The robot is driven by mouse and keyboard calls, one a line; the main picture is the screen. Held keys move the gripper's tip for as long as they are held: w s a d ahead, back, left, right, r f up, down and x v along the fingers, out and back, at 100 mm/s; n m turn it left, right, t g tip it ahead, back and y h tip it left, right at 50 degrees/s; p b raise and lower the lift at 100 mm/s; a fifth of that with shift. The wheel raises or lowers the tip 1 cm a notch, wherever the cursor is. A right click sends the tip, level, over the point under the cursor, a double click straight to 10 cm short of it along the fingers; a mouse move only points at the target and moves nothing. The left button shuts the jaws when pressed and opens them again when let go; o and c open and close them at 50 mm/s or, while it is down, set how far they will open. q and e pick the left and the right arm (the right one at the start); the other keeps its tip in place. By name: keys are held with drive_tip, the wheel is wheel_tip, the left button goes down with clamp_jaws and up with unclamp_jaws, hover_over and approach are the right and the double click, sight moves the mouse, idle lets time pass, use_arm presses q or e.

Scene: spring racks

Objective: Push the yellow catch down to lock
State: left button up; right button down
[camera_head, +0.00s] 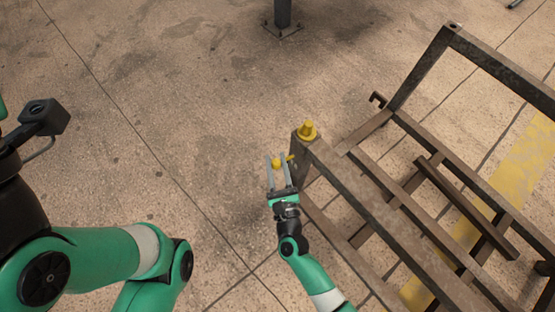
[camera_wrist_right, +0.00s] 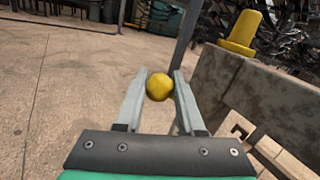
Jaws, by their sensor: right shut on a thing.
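The yellow catch (camera_head: 277,163) is a small knob at the side of the rack's corner post, with a short yellow stem reaching toward the post. My right gripper (camera_head: 277,160) is shut on the catch, one finger on each side of it. In the right wrist view the yellow knob (camera_wrist_right: 160,87) sits between the tips of the two grey fingers (camera_wrist_right: 157,90). The brown metal rack (camera_head: 365,190) stands to the right of the gripper. My left arm is at the left of the head view, but its gripper fingers do not show.
A yellow cone-shaped piece (camera_head: 307,130) stands on top of the rack's corner post; it also shows in the right wrist view (camera_wrist_right: 241,33). A dark post (camera_head: 283,14) stands at the back. The concrete floor (camera_head: 170,110) left of the rack is clear.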

drive_tip(key=shift+s+a+f+n+t+y, duration=0.2)
drive_tip(key=shift+f+n+t+y, duration=0.15)
drive_tip(key=shift+f+n, duration=0.6)
drive_tip(key=shift+s+a+f+n+t+y, duration=0.2)
drive_tip(key=shift+f+n+t, duration=0.25)
drive_tip(key=shift+f+n, duration=0.5)
drive_tip(key=shift+r+n, duration=0.2)
drive_tip(key=shift+n, duration=0.1)
drive_tip(key=c, duration=0.5)
unclamp_jaws()
drive_tip(key=shift+d, duration=0.1)
drive_tip(key=shift+c, duration=0.2)
drive_tip(key=shift+r, duration=0.1)
drive_tip(key=p+v, duration=0.2)
drive_tip(key=v, duration=0.9)
drive_tip(key=shift+s, duration=0.2)
drive_tip(key=shift+c, duration=0.2)
